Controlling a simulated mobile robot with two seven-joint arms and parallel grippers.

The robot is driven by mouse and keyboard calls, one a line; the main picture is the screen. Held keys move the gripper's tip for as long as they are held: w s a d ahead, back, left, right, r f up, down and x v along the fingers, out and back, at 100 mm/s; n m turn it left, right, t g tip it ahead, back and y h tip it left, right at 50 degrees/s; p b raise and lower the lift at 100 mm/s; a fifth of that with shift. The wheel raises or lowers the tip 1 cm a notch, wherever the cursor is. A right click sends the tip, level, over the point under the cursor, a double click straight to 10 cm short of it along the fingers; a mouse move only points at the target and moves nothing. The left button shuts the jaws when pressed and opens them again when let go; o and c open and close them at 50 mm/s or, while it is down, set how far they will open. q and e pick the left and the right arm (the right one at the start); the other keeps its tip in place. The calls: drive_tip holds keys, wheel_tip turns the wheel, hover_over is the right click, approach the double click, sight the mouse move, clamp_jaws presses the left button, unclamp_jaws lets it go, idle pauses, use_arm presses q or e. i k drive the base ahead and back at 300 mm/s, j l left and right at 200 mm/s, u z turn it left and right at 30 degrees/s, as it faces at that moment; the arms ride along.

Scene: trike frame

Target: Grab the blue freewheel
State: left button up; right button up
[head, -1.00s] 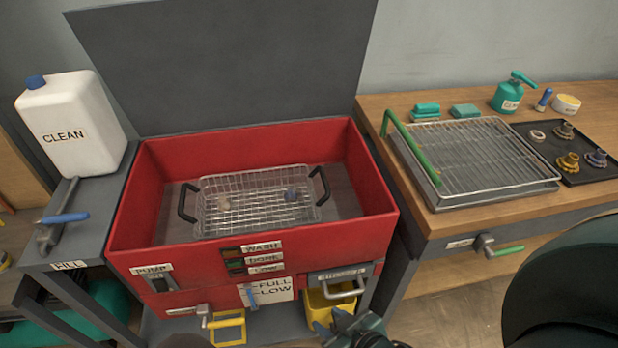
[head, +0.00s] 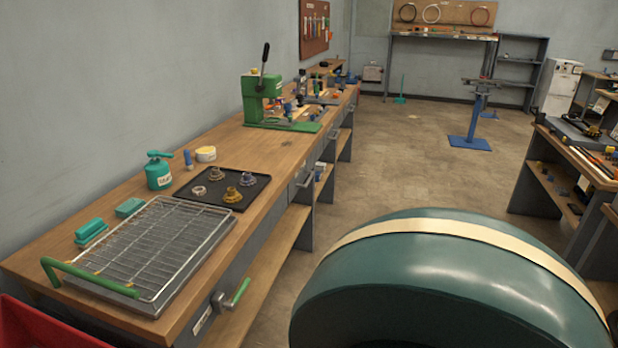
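A small toothed part with a blue tint, which looks like the blue freewheel (head: 248,179), lies at the right side of a black tray (head: 206,204) on the wooden bench. Beside it on the tray are a gold toothed part (head: 232,195), a brownish one (head: 220,174) and a pale ring (head: 199,191). Neither of my grippers shows in the head view.
A wire rack with a green handle (head: 92,280) sits on the bench left of the tray. A teal can (head: 158,171) and a white-yellow tub (head: 206,154) stand behind it. A green press (head: 262,100) stands farther along. The floor (head: 400,150) right of the bench is open.

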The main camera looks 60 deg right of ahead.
sight(247, 180)
drive_tip(key=z, duration=1.65)
drive_tip(key=i+l+u, duration=0.1)
drive_tip(key=i+l, duration=0.15)
drive_tip(key=i+l+u, duration=0.1)
drive_tip(key=i+l, duration=0.15)
drive_tip(key=i+l+u, duration=0.1)
drive_tip(key=i+l, duration=0.15)
drive_tip(key=l, duration=0.15)
drive_tip(key=i+l+u, duration=0.1)
drive_tip(key=l, duration=0.25)
drive_tip(key=i+l+u, duration=0.1)
drive_tip(key=i+l, duration=0.25)
drive_tip(key=i+l+u, duration=0.1)
drive_tip(key=l, duration=0.3)
drive_tip(key=i+l+u, duration=0.1)
drive_tip(key=i+l, duration=0.15)
drive_tip(key=l, duration=0.15)
